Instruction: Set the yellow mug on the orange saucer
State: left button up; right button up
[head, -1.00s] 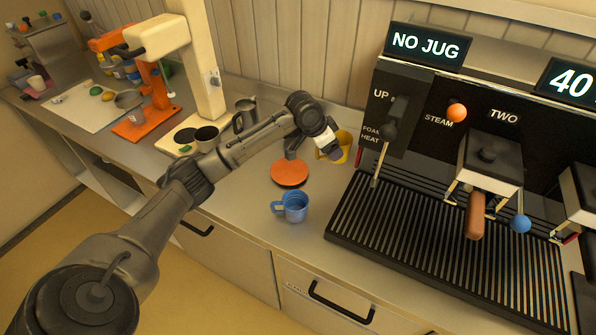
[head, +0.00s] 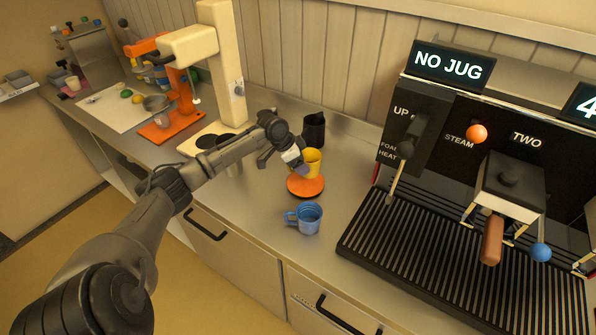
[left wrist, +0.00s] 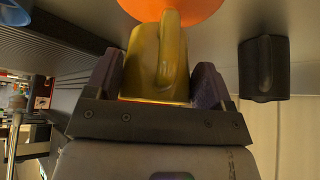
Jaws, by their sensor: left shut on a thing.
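The yellow mug (head: 313,160) is held by my left gripper (head: 297,163), whose jaws are shut on it. In the left wrist view the mug (left wrist: 160,55) sits between the two purple fingers (left wrist: 157,78), its handle facing the camera. The orange saucer (head: 305,187) lies flat on the counter. In the head view the mug's lower part overlaps the saucer's back edge; I cannot tell whether they touch. In the left wrist view the saucer (left wrist: 195,7) shows at the top edge, partly hidden by the mug. My right gripper is not in view.
A blue mug (head: 307,219) stands just in front of the saucer. A black jug (head: 314,130) stands behind it and shows beside the mug in the wrist view (left wrist: 264,68). The coffee machine's drip tray (head: 455,265) is to the right. Some counter around the saucer is clear.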

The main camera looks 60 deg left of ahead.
pick_arm(q)
jog(key=shift+s+a+f, duration=0.2)
jog(key=shift+s+a, duration=0.05)
jog(key=shift+s, duration=0.05)
jog(key=shift+f, duration=2)
jog(key=shift+f, duration=0.15)
jog(key=o, duration=1.1)
jog(key=shift+f, duration=0.1)
